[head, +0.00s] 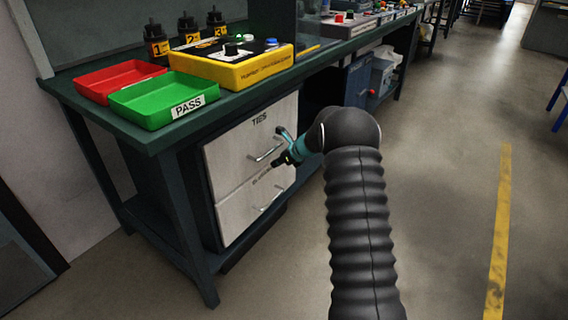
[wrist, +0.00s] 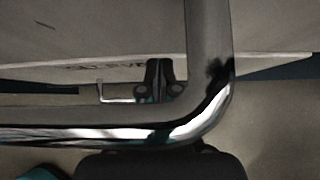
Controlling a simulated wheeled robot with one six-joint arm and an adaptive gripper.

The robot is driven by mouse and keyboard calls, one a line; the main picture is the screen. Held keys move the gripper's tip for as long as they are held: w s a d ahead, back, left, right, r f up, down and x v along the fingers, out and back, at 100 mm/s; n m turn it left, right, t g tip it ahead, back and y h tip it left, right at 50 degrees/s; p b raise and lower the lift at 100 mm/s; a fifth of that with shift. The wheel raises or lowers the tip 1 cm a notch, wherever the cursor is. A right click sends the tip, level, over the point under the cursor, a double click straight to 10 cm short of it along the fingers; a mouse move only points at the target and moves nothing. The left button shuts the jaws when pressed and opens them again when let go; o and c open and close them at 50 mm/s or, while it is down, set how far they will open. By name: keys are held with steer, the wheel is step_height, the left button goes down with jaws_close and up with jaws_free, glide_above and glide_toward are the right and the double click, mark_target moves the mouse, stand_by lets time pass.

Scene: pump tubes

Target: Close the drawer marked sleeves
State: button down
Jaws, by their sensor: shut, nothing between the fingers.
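The drawer marked sleeves is the lower pale drawer (head: 240,212) of the cabinet under the bench. Its label is small and partly hidden by my gripper in the head view; part of the dark lettering (wrist: 105,67) shows in the wrist view. It has a metal bar handle (head: 268,198). I cannot tell how far, if at all, it stands out. My gripper (head: 281,161) is shut and empty, close in front of the drawer fronts near the seam between them. In the wrist view the dark fingers (wrist: 160,72) reach toward the lettered front; contact is unclear.
The upper drawer (head: 227,150), marked TIES, has a bar handle (head: 267,152) beside my gripper. A large chrome bar (wrist: 205,110) crosses the wrist view very close. The green bench (head: 150,138) holds a green PASS tray (head: 150,108) and red tray (head: 100,88). Open floor lies right.

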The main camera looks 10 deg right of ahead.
steer(key=shift+w+a, duration=0.2)
steer(key=shift+a, duration=0.15)
